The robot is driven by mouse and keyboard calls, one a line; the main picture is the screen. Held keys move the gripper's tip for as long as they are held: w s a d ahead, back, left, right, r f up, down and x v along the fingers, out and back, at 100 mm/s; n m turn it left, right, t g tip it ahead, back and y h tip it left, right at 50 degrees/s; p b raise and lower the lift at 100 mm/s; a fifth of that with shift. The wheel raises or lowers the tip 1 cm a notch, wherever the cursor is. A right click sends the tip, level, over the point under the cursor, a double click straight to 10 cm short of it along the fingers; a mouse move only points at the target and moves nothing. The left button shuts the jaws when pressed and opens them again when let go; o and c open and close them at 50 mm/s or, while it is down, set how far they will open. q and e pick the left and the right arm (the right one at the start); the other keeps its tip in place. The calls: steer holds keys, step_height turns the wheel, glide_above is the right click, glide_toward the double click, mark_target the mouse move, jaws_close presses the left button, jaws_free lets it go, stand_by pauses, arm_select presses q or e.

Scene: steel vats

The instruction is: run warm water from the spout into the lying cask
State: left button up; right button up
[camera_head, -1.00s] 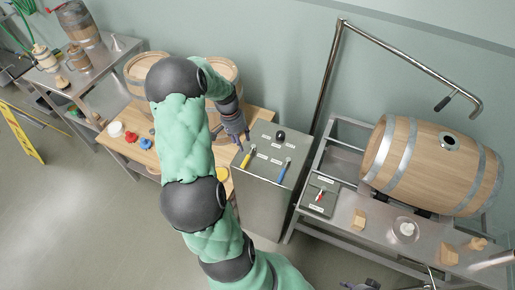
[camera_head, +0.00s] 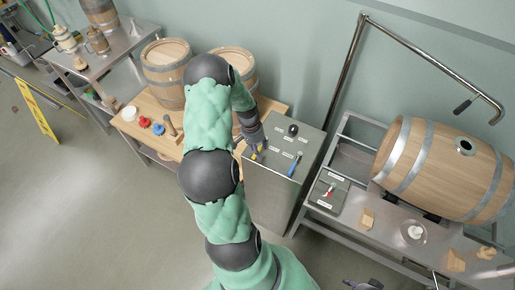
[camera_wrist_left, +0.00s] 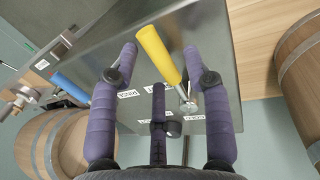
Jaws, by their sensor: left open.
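The lying cask (camera_head: 440,168) rests on its side on the steel bench at right, its open bung hole facing up. The spout (camera_head: 497,114) is the end of a bent steel pipe above and behind the cask, with a dark handle (camera_head: 463,106). A steel cabinet (camera_head: 268,196) carries a yellow lever (camera_head: 262,153), a blue lever (camera_head: 295,164) and a black knob (camera_head: 292,130). My left gripper (camera_head: 257,147) is open at the yellow lever. In the left wrist view the yellow lever (camera_wrist_left: 160,53) shows between its spread fingers; contact cannot be told.
A small switch box (camera_head: 327,193) with a red lever sits left of the cask. Wooden blocks (camera_head: 367,219) and a glass dish (camera_head: 413,232) lie on the bench front. Two upright casks stand on the wooden table (camera_head: 139,132) behind my arm. A dark part of mine shows at the bottom edge.

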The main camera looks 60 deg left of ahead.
arm_select(q)
jaws_close()
steer(key=shift+a, duration=0.15)
steer(key=shift+s+a+m+b, duration=0.2)
steer(key=shift+a+m+b, duration=0.25)
steer(key=shift+m, duration=0.45)
steer(key=a+m, duration=0.1)
steer(key=a+m+g+b, duration=0.1)
steer(key=m, duration=0.1)
steer(key=shift+s+a, duration=0.1)
steer(key=shift+s, duration=0.05)
steer(key=a+m, duration=0.2)
steer(key=m, duration=0.1)
steer(key=shift+m+g+b, duration=0.3)
steer(key=shift+b, duration=0.05)
steer(key=shift+w+a+m, duration=0.35)
steer(key=shift+a+m, duration=0.3)
steer(key=shift+m, duration=0.45)
